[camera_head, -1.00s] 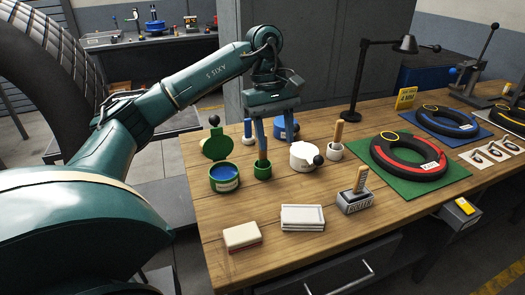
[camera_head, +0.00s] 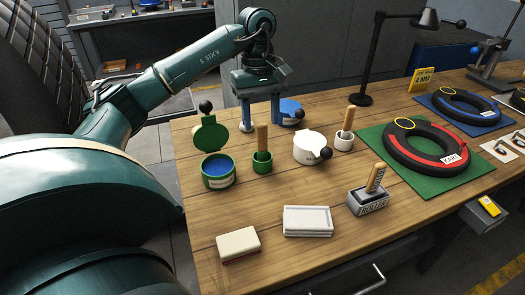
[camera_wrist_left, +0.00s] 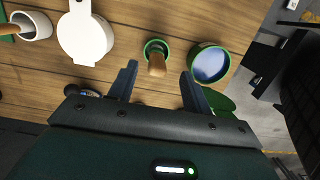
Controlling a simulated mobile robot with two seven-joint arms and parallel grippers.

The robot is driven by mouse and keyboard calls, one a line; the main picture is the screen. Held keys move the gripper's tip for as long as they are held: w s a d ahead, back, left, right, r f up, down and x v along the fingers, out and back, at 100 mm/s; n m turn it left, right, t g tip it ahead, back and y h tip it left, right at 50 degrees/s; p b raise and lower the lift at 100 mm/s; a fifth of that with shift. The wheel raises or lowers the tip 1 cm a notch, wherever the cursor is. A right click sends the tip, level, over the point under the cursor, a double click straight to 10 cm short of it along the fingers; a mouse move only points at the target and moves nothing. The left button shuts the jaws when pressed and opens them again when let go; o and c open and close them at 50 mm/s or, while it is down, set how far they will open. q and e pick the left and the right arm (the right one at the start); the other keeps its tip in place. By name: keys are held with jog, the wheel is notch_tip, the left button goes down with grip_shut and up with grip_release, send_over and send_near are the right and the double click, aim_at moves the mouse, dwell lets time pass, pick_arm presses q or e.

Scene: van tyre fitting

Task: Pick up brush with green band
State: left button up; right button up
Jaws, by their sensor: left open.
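The brush with the green band stands upright in a small green cup (camera_head: 262,161); its wooden handle (camera_head: 262,138) sticks up. Its bristles and band are hidden in the cup. My left gripper (camera_head: 260,118) is open and points down, just above and behind the handle in the head view. In the left wrist view the handle (camera_wrist_left: 156,66) shows between the two open fingers (camera_wrist_left: 158,75), apart from both. My right gripper is not in view.
An open green tin (camera_head: 218,180) with blue contents stands left of the cup, a white lidded tin (camera_head: 309,148) right of it. A blue tin (camera_head: 290,110) is behind. Another wooden-handled brush (camera_head: 348,120) stands in a white cup.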

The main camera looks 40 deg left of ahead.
aim_at(263, 149)
pick_arm(q)
jog(key=shift+d+f+p, duration=0.15)
jog(key=shift+f, duration=1.35)
jog(key=shift+d+f+p, duration=0.1)
jog(key=shift+f+p, duration=0.05)
jog(key=shift+f, duration=1.3)
jog(key=shift+c, duration=0.3)
grip_shut()
notch_tip(263, 149, up, 10)
